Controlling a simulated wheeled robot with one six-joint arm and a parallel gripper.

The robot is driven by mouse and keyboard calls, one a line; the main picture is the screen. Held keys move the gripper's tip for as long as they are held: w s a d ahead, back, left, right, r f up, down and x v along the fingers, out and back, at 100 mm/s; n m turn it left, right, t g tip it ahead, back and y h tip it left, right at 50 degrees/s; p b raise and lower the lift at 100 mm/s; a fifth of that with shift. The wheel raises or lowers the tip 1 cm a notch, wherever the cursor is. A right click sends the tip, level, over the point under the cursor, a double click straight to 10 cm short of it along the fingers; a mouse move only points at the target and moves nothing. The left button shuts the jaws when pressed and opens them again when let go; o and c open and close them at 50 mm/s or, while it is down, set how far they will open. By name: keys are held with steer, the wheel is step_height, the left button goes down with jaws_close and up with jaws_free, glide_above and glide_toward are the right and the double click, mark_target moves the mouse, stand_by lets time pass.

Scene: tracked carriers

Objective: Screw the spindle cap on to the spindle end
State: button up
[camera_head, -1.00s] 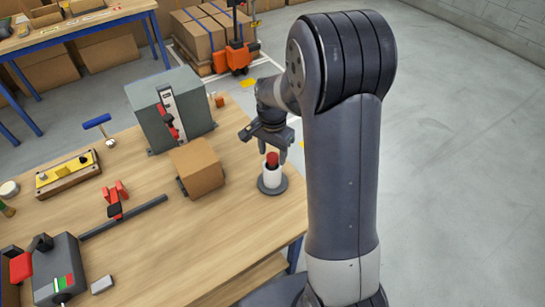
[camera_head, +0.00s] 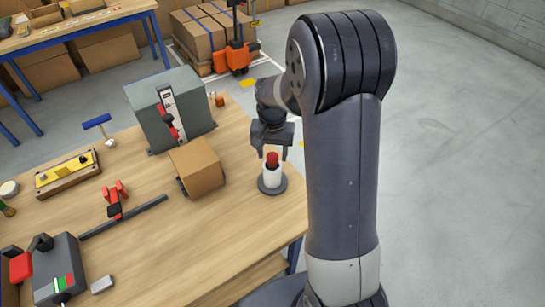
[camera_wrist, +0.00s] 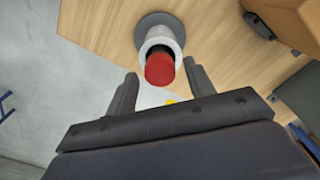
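The red spindle cap (camera_head: 272,159) sits on top of the white upright spindle end (camera_head: 271,176), which stands on a round dark base (camera_head: 272,189) near the table's right edge. My gripper (camera_head: 272,150) is just above the cap with its fingers pointing down. In the wrist view, the red cap (camera_wrist: 160,69) lies between the lines of the two dark fingers, with a gap on each side. The gripper is open and empty. A dark ring shows between the cap and the white spindle (camera_wrist: 159,38). How far the cap is threaded cannot be seen.
A cardboard box (camera_head: 197,167) stands close to the left of the spindle. A grey-green cabinet (camera_head: 170,110) is behind it. A red-handled clamp (camera_head: 116,205) lies further left. The wooden table (camera_head: 215,235) is clear in front of the spindle.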

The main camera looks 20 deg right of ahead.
steer(key=c, duration=0.8)
steer(key=m, duration=0.7)
steer(key=shift+m, duration=1.4)
steer(key=m, duration=0.9)
steer(key=shift+m, duration=0.4)
